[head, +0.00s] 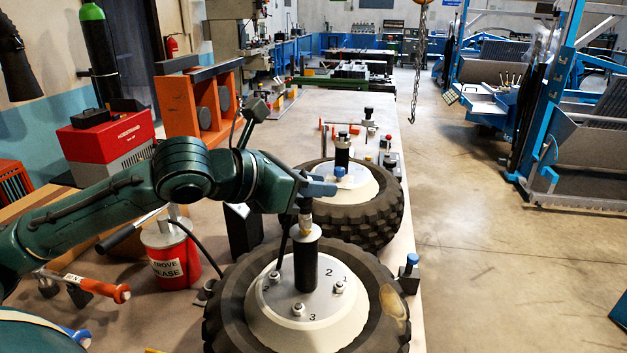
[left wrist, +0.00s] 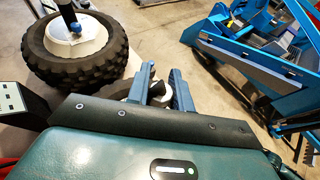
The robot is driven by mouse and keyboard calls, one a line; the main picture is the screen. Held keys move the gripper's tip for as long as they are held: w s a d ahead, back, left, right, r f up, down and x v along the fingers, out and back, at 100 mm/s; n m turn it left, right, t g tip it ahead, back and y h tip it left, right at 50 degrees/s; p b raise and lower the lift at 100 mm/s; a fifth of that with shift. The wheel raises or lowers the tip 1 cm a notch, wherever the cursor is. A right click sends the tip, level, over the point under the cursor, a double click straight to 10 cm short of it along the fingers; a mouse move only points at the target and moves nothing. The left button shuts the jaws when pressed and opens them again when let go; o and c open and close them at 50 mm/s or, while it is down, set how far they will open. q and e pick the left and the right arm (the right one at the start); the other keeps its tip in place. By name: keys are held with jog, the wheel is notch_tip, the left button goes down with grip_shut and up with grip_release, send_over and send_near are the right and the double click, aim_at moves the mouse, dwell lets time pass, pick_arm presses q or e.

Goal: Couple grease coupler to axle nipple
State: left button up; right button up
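My left gripper (head: 320,189) is above the near wheel (head: 228,309), its fingers around the upper part of the grease coupler (head: 306,221). The coupler is a dark and brass-coloured fitting, upright over the silver-topped black post (head: 305,270) at the hub's middle. I cannot tell whether it is seated on the post or just above it. A black hose runs down beside the post. In the left wrist view the two blue-grey fingers (left wrist: 163,80) are apart, and what lies between them is partly hidden. Nipples on the hub plate, such as one (head: 339,287), stand around the post. My right gripper is not in view.
A second wheel (head: 390,215) with a similar post stands behind. A red grease bucket (head: 170,262) is to the left, near an orange-handled tool (head: 120,293). A small block with a blue knob (head: 411,262) is right of the near wheel. Open floor lies right of the table.

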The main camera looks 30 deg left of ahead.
pick_arm(q)
jog(key=o, duration=0.4)
jog(key=shift+o, duration=0.6)
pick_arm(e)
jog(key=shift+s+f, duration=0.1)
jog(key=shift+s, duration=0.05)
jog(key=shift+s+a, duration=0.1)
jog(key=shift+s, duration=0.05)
pick_arm(q)
jog(key=v, duration=1.3)
jog(key=shift+s, duration=0.15)
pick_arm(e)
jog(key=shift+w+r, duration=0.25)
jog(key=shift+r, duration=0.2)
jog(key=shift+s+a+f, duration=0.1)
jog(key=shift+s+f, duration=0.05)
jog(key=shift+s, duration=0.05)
pick_arm(q)
jog(key=shift+d, duration=0.1)
